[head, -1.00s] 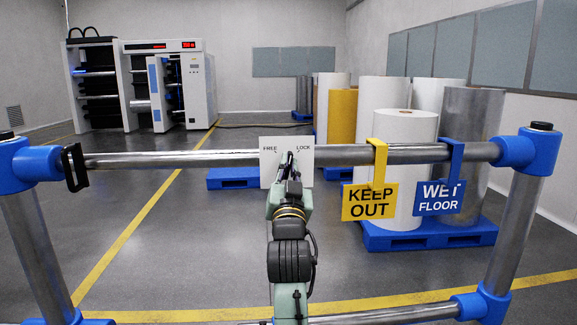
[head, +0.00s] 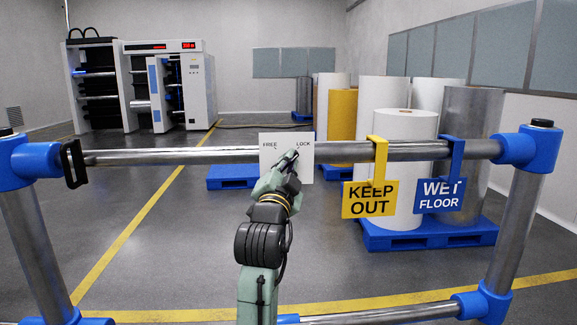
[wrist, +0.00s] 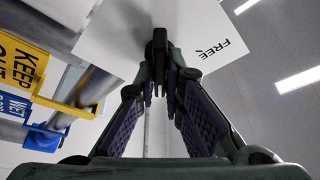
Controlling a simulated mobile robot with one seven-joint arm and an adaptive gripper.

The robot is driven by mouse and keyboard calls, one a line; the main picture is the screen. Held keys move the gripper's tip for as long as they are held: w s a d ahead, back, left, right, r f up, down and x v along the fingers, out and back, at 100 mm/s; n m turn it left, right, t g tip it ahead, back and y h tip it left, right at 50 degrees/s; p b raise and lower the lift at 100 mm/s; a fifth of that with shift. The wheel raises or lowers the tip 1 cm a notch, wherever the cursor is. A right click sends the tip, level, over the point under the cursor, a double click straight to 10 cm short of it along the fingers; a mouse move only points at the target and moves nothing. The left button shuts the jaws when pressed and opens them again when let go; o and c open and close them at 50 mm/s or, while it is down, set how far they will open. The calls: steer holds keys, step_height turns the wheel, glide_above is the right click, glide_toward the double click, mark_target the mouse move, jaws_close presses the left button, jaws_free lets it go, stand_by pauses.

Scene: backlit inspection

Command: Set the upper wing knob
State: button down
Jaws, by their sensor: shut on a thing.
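A white plate (head: 301,172) marked FREE at left and LOCK at right is fixed at the middle of the top rail. The plate also shows in the wrist view (wrist: 118,35), with FREE readable. My gripper (head: 294,156) is in front of the plate, tilted with its tip toward the LOCK side. In the wrist view, my gripper (wrist: 159,85) has its fingertips closed on the dark wing knob (wrist: 159,42). The knob is largely hidden by my gripper in the head view, so its exact pointing is hard to tell.
A steel top rail (head: 190,156) with blue corner joints runs across in front of me. A yellow KEEP OUT sign (head: 369,200) and a blue WET FLOOR sign (head: 440,196) hang right of the plate. A black clamp (head: 72,164) is at the rail's left end.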

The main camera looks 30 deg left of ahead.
stand_by(0.3)
steer(key=c, duration=1.7)
jaws_free()
steer(key=v, duration=1.2)
